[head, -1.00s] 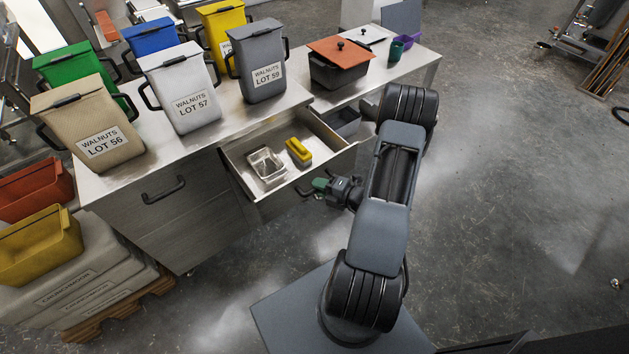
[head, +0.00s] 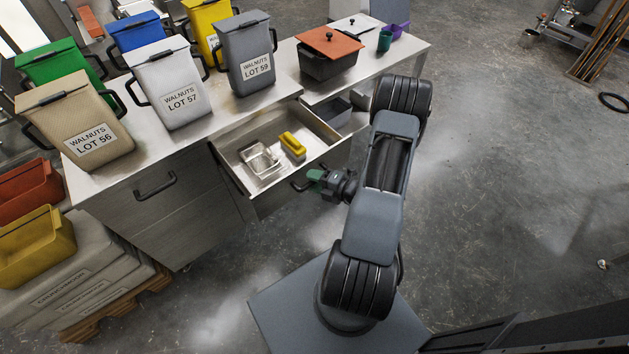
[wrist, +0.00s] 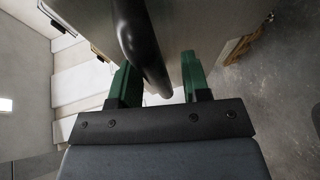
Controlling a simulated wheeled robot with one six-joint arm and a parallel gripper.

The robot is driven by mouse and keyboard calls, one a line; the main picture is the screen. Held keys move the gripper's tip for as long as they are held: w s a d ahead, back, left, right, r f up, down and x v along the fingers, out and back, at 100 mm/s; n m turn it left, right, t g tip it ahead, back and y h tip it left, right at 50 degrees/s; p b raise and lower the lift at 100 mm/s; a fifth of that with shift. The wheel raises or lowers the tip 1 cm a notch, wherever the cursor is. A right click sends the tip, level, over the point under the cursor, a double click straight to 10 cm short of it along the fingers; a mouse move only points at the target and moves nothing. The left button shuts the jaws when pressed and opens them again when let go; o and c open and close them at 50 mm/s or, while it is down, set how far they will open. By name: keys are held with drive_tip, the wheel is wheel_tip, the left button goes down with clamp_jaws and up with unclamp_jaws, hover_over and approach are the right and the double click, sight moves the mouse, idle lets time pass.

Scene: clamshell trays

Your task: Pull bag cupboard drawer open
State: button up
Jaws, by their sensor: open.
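A steel drawer (head: 238,180) stands pulled out from the worktop unit, with a metal tray (head: 257,160) and a yellow item (head: 292,145) inside. Its front faces my gripper (head: 315,178). My gripper is open at the drawer's dark handle (head: 296,186), partly hiding it in the head view. In the wrist view the handle bar (wrist: 140,38) runs between the two green fingers of my gripper (wrist: 160,68), closer to the left finger. I cannot tell whether it touches that finger.
A closed front with a handle (head: 155,187) is to the left. Several labelled bins, including a grey one (head: 247,50), stand on the worktop. A pot (head: 328,68) with an orange lid is behind the drawer.

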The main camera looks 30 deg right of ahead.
drive_tip(key=shift+s, duration=0.1)
drive_tip(key=p+v, duration=0.1)
drive_tip(key=v, duration=1.2)
drive_tip(key=shift+s+d, duration=0.25)
drive_tip(key=shift+r, duration=0.15)
